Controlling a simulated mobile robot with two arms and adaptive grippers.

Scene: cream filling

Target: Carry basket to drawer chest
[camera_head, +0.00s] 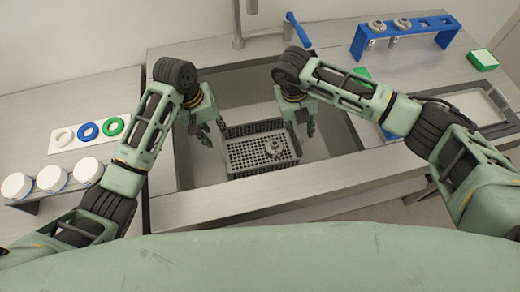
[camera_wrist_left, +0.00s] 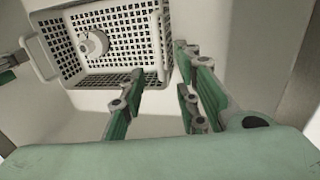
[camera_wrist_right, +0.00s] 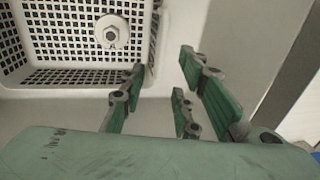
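A grey perforated basket (camera_head: 262,166) sits upright in the sink. It also shows in the left wrist view (camera_wrist_left: 152,32) and the right wrist view (camera_wrist_right: 75,79). A metal part with a round flange (camera_head: 275,149) lies inside it. My left gripper (camera_head: 211,138) is open and empty beside the basket's left end, its fingers pointing down. My right gripper (camera_head: 304,130) is open and empty near the basket's right end. In both wrist views the fingers are apart, near a basket end and its handle, with nothing between them. No drawer chest is recognisable.
The metal sink (camera_head: 330,178) walls surround the basket and grippers. A tap (camera_head: 239,25) stands behind. White-lidded jars (camera_head: 52,178) and a ring board (camera_head: 88,131) are on the left. A blue rack (camera_head: 405,38) and a green box (camera_head: 483,60) are at back right.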

